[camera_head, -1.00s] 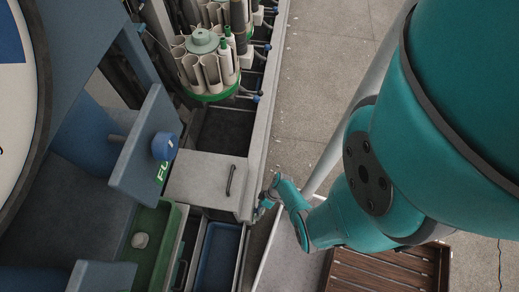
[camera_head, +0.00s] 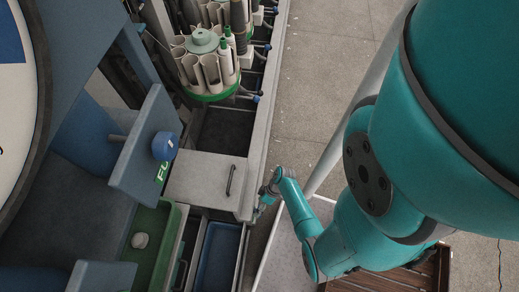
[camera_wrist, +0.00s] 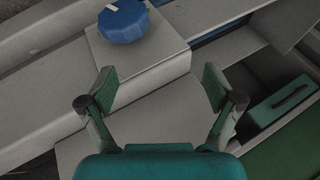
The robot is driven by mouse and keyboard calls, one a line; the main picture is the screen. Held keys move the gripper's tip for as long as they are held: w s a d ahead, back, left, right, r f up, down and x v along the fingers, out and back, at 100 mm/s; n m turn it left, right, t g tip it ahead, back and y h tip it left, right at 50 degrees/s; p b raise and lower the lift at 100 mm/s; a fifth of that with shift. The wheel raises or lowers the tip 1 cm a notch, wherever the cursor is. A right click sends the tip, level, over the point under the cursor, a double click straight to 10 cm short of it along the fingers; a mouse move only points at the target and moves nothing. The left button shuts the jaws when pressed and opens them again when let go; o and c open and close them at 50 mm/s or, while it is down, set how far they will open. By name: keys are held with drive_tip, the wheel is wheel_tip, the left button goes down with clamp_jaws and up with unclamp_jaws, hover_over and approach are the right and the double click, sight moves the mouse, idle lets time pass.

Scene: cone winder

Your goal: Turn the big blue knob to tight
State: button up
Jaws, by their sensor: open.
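A big blue knob (camera_wrist: 123,20) with ridged sides and a white mark on its face shows at the top left of the wrist view. It sits on a pale grey block. My gripper (camera_wrist: 160,80) is open and empty, its two fingers apart below and right of this knob, not touching it. In the head view a blue knob (camera_head: 164,146) with a small white mark sits on a blue-grey panel; I cannot tell whether it is the same knob. There my gripper (camera_head: 265,199) is small and partly hidden beside the machine's edge.
A grey lid with a dark handle (camera_head: 231,179) lies left of my gripper. A green tray (camera_head: 150,239) and a blue bin (camera_head: 216,257) are lower left. A carousel of tubes (camera_head: 207,66) stands above. Bare floor (camera_head: 316,100) lies to the right.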

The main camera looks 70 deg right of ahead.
drive_tip(key=shift+s+f, duration=0.1)
drive_tip(key=shift+s, duration=0.1)
drive_tip(key=shift+f+n+t+h, duration=0.15)
drive_tip(key=shift+f+n+h, duration=0.2)
drive_tip(key=shift+f+h, duration=0.85)
drive_tip(key=shift+f+n+t+h, duration=0.2)
drive_tip(key=shift+f+n+h, duration=0.15)
drive_tip(key=shift+f, duration=1.7)
drive_tip(key=shift+f+n+t+h, duration=0.15)
drive_tip(key=shift+f+n+h, duration=0.15)
drive_tip(key=shift+f+h, duration=0.95)
drive_tip(key=shift+f+y, duration=0.35)
drive_tip(key=shift+y, duration=0.05)
drive_tip(key=c, duration=1.1)
